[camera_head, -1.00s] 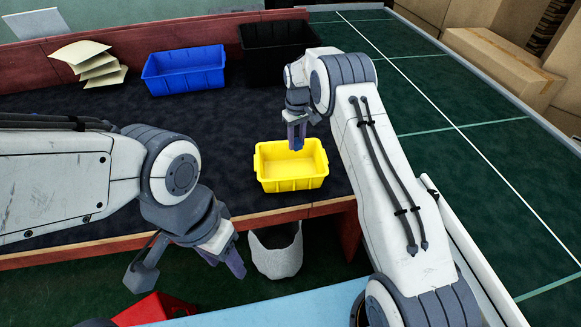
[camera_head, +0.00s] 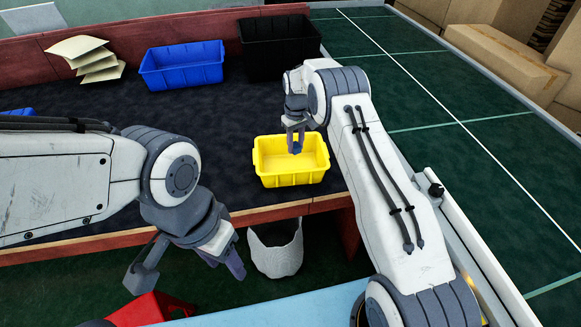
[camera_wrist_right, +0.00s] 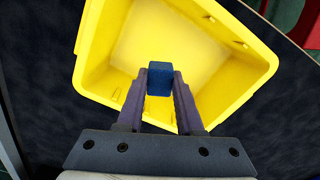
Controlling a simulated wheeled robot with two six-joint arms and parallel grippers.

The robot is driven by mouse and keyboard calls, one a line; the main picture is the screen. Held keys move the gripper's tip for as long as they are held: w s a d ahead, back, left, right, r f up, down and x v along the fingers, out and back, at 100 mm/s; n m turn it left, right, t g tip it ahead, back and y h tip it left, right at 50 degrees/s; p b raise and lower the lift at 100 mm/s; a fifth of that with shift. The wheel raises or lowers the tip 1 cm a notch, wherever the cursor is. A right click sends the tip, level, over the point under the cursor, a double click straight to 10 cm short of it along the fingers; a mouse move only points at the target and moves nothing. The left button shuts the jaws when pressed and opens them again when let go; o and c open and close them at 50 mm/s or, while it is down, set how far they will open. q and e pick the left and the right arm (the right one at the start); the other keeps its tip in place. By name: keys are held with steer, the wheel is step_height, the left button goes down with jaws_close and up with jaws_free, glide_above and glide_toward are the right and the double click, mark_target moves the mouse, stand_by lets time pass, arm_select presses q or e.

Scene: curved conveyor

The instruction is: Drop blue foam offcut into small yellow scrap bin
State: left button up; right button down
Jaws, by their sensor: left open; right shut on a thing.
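The small yellow scrap bin (camera_head: 291,179) stands on the dark work surface near its front edge, and it fills much of the right wrist view (camera_wrist_right: 255,75). My right gripper (camera_head: 296,143) is over the bin, pointing down. In the right wrist view its fingers (camera_wrist_right: 160,92) are shut on the blue foam offcut (camera_wrist_right: 160,78), a small block seen against the bin's empty floor. In the head view the offcut shows poorly between the fingertips. My left gripper (camera_head: 190,272) is open and empty, in front of the surface's front edge.
A blue bin (camera_head: 183,72) and a black bin (camera_head: 280,50) stand at the back, with stacked pale sheets (camera_head: 90,60) at the back left. A whitish basket (camera_head: 276,255) and a red object (camera_head: 150,308) are below. Cardboard boxes (camera_head: 505,65) stand at the right.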

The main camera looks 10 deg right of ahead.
steer(key=shift+c, duration=2.3)
jaws_free()
steer(key=shift+r, duration=0.15)
step_height(320, 180, up, 9)
steer(key=shift+r+b, duration=0.15)
steer(key=shift+b, duration=0.55)
steer(key=shift+r, duration=0.5)
